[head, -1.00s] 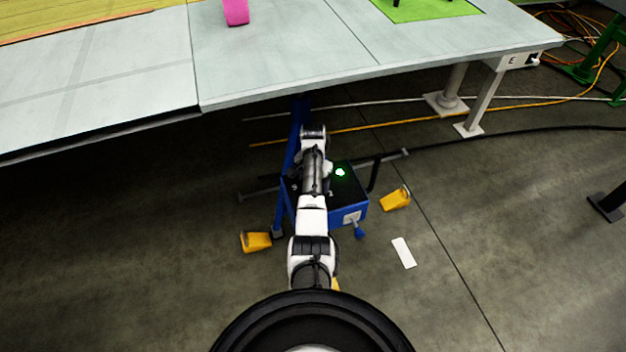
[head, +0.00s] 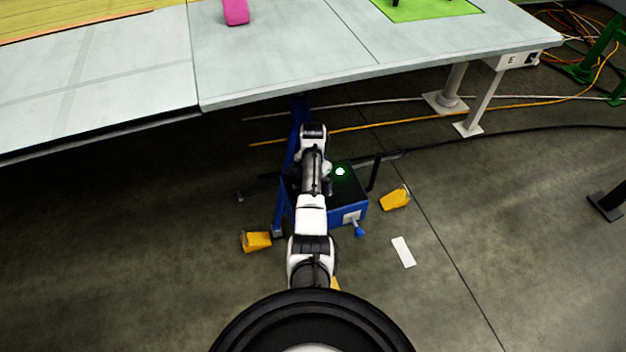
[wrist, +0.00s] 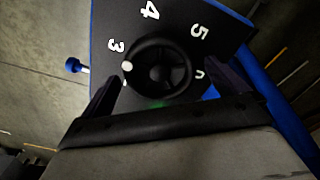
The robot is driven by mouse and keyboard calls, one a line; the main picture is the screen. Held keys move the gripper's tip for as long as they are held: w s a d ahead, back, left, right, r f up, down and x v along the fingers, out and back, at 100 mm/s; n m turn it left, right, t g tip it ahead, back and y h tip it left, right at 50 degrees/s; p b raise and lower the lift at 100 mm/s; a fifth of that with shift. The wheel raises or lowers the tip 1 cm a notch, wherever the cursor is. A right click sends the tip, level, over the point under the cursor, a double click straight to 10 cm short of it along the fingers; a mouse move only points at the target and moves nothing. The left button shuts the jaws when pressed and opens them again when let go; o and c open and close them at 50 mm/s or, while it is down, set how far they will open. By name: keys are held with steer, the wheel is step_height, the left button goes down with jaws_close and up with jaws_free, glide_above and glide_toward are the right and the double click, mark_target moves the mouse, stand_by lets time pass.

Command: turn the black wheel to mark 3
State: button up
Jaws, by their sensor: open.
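The black wheel (wrist: 172,66) sits on the dark top of a blue box (wrist: 98,24) in the wrist view. The top carries white numerals, with 3 (wrist: 116,46) at upper left, 4 above and 5 at upper right. A white dot on the wheel's left rim lies close to the 3, slightly below it. My gripper (wrist: 166,78) is open, one finger on each side of the wheel's near half; I cannot tell whether they touch it. In the head view my arm hides the wheel on the blue box (head: 350,207).
A large grey table (head: 290,65) overhangs behind the box. A small blue-handled lever (head: 359,230) sticks out of the box's front. Yellow wedges (head: 256,241) lie on the floor on both sides. A white strip (head: 403,252) lies to the right, with open floor beyond.

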step_height(320, 180, up, 12)
steer(key=b, duration=0.1)
steer(key=shift+b, duration=0.3)
stand_by(0.7)
